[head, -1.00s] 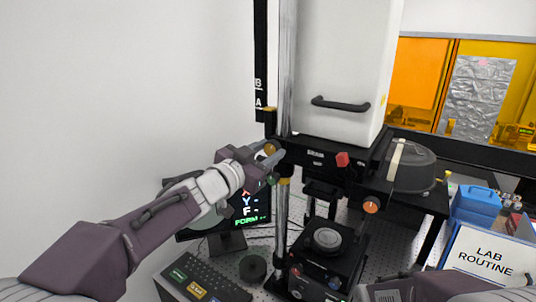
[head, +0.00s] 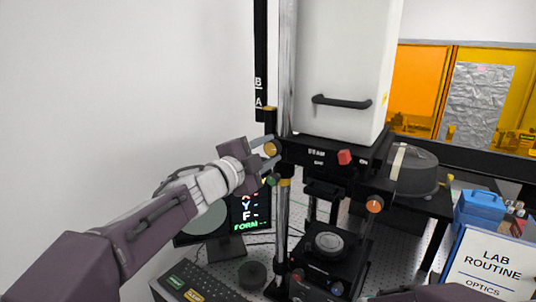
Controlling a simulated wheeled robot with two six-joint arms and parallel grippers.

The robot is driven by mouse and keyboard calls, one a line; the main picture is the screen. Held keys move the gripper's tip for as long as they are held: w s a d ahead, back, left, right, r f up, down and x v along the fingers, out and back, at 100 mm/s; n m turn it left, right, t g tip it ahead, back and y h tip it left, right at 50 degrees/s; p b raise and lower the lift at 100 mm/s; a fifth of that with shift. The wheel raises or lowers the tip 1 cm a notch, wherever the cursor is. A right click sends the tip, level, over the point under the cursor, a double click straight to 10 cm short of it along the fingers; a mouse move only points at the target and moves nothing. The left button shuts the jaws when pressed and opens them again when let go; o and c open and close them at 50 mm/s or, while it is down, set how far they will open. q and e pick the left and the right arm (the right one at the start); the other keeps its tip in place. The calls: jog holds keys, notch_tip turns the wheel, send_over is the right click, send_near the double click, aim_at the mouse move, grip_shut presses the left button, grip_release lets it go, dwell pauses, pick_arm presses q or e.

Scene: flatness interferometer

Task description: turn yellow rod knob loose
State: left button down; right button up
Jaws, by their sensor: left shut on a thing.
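The yellow rod knob (head: 270,149) sits on the left side of the black carriage, beside the chrome rod (head: 284,215). My left gripper (head: 266,153) reaches it from the left, its fingers shut on the knob and hiding part of it. A green knob (head: 271,180) is just below the fingers. A red knob (head: 345,157) is on the carriage front, and an orange knob (head: 374,204) is lower right. My right gripper is not in view; only part of my right arm shows at the bottom edge.
The white housing (head: 345,60) with a black handle stands above the carriage. A monitor (head: 250,215) and a keyboard (head: 190,282) are below my left arm. A black stage (head: 325,255) stands under the carriage. A lab routine sign (head: 493,265) and a blue box (head: 480,208) are at right.

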pick_arm(q)
jog(key=shift+m, duration=0.8)
jog(key=c, duration=0.9)
grip_release()
jog(key=shift+b, duration=0.3)
jog(key=shift+s+a, duration=0.25)
jog(key=shift+s, duration=0.05)
jog(key=v, duration=0.8)
jog(key=shift+b, duration=0.4)
jog(key=shift+f, duration=0.1)
